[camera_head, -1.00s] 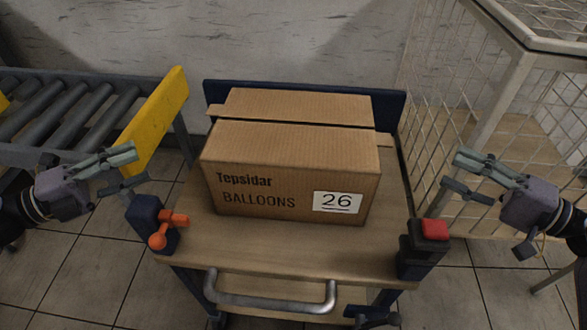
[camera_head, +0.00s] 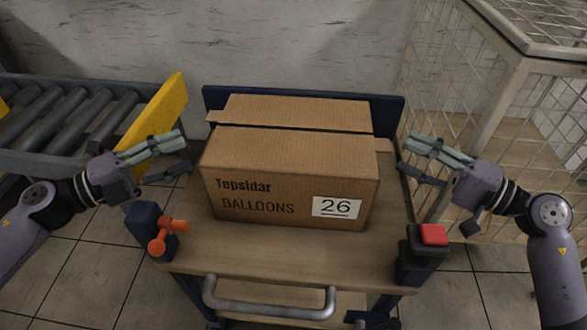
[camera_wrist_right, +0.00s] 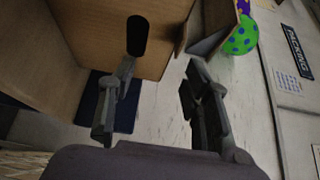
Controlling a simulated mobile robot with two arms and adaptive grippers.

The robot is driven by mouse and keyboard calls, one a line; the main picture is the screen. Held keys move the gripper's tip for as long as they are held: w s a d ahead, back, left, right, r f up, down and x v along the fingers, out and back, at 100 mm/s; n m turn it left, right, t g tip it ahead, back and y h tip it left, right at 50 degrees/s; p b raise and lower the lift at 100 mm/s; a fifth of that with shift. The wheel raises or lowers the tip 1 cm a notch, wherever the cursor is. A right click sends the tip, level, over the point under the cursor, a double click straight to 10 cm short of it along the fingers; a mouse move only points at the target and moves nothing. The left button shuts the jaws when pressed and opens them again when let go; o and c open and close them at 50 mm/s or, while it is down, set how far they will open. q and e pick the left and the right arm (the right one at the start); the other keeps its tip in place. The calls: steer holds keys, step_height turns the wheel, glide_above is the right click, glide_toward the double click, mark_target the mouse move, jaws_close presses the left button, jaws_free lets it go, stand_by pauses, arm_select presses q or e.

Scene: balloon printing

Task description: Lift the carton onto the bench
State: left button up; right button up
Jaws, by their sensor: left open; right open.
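The brown cardboard carton (camera_head: 290,180), marked "BALLOONS" and "26", sits on the wooden top of a cart (camera_head: 240,250). Its top flaps do not lie fully flush at the back. My left gripper (camera_head: 187,156) is open and empty, just off the carton's left side. My right gripper (camera_head: 405,157) is open and empty, just off its right side. In the right wrist view, a dark hand hole (camera_wrist_right: 136,35) shows in the carton's side (camera_wrist_right: 95,30), near one finger of the right gripper (camera_wrist_right: 161,68). No bench can be made out for certain.
A roller conveyor (camera_head: 70,115) with a yellow end plate (camera_head: 155,120) stands at the left. A wire mesh cage (camera_head: 480,120) stands at the right. The cart has an orange-handled post (camera_head: 150,230), a red-topped post (camera_head: 432,235) and a metal handle (camera_head: 270,305). A spotted green balloon (camera_wrist_right: 240,37) shows in the wrist view.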

mark_target(219, 139)
arm_select(q)
steer(key=x, duration=0.9)
arm_select(e)
steer(key=x, duration=0.9)
arm_select(q)
steer(key=shift+c, duration=0.3)
arm_select(e)
steer(key=shift+c, duration=0.3)
arm_select(q)
jaws_close()
arm_select(e)
jaws_close()
